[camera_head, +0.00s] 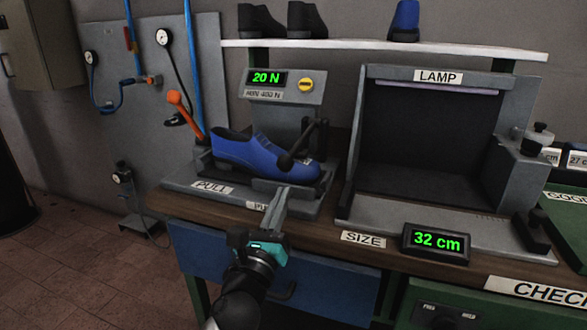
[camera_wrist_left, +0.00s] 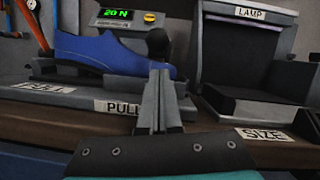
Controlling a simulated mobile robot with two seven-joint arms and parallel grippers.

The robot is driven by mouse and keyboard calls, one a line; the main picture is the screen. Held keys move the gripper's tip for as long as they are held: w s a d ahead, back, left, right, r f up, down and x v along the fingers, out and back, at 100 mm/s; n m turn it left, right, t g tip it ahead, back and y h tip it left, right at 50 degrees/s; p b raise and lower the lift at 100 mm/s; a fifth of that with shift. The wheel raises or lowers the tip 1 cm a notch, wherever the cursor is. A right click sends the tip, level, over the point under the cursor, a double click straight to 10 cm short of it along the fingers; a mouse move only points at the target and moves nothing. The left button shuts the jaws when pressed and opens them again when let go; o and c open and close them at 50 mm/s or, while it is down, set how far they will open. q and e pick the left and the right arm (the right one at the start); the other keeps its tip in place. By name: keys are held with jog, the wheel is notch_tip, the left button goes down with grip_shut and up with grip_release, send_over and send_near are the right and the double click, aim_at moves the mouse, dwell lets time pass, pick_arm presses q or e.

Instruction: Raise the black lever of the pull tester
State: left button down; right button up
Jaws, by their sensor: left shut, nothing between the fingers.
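The pull tester (camera_head: 284,92) stands on the bench, its display reading 20 N. A blue shoe (camera_head: 255,150) sits on it, toe to the right. The black lever (camera_head: 304,142) is at the shoe's toe. In the left wrist view the knob (camera_wrist_left: 158,42) shows right above the fingertips (camera_wrist_left: 160,75). My right gripper is out of view.
An orange lever (camera_head: 180,105) stands behind the shoe's heel. The dark lamp box (camera_head: 430,140) is to the right, with a 32 cm size display (camera_head: 436,242) in front. A shelf (camera_head: 380,48) with shoes runs above. A blue drawer (camera_head: 320,285) is below the bench edge.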

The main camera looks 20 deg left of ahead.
aim_at(293, 186)
pick_arm(q)
jog(key=x, duration=0.7)
jog(key=shift+b, duration=0.35)
jog(key=shift+w+r, duration=0.1)
jog(key=shift+w, duration=0.6)
pick_arm(e)
jog(key=shift+w+a+r, duration=0.15)
jog(key=shift+w+r, duration=0.4)
jog(key=shift+r, duration=0.2)
pick_arm(q)
jog(key=shift+r, duration=0.1)
